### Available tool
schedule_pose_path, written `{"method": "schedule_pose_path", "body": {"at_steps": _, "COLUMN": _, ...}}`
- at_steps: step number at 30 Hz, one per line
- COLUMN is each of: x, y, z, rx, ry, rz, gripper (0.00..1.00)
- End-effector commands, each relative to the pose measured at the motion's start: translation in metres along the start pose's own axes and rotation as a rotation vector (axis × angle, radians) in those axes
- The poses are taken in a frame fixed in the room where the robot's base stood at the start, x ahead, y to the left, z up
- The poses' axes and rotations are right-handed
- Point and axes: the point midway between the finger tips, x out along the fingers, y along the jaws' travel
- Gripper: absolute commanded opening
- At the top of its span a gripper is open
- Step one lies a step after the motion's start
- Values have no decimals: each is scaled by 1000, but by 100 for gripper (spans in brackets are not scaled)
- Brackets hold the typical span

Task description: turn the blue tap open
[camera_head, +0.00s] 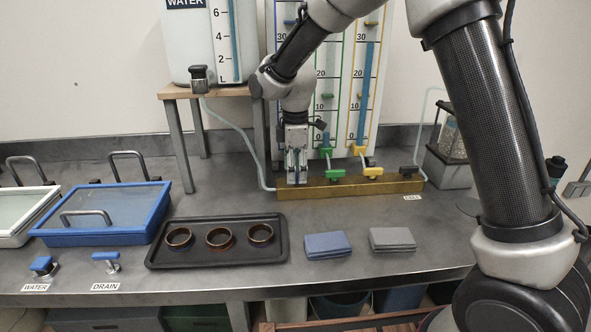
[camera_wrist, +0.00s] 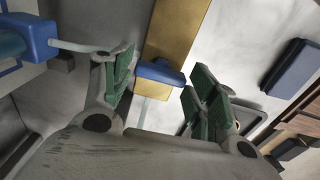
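The blue tap (camera_wrist: 160,72) shows in the wrist view as a blue bar-shaped handle at the end of the brass manifold (camera_wrist: 177,30). Its handle appears to lie across the manifold. In the head view the tap is hidden behind my gripper (camera_head: 296,178), which points down at the left end of the manifold (camera_head: 320,187). In the wrist view my gripper (camera_wrist: 162,88) is open, with one green-padded finger on each side of the handle. I see gaps between the pads and the handle; how deep the fingers reach is unclear.
Green (camera_head: 335,173) and yellow (camera_head: 372,172) taps sit right of my gripper, then a dark tap (camera_head: 408,170). A wooden stand (camera_head: 170,93) is to the left. A black tray (camera_head: 160,257) with rings and folded cloths (camera_head: 327,244) lie in front. Blue WATER (camera_head: 43,264) and DRAIN (camera_head: 106,257) levers are front left.

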Motion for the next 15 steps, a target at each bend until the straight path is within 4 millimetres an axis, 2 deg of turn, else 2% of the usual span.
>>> {"method": "schedule_pose_path", "body": {"at_steps": 11, "x": 0, "y": -1, "z": 0, "rx": 2, "ry": 0, "rz": -2, "gripper": 73}}
{"method": "schedule_pose_path", "body": {"at_steps": 15, "x": -13, "y": 0, "z": 0, "rx": 2, "ry": 2, "rz": 2, "gripper": 73}}
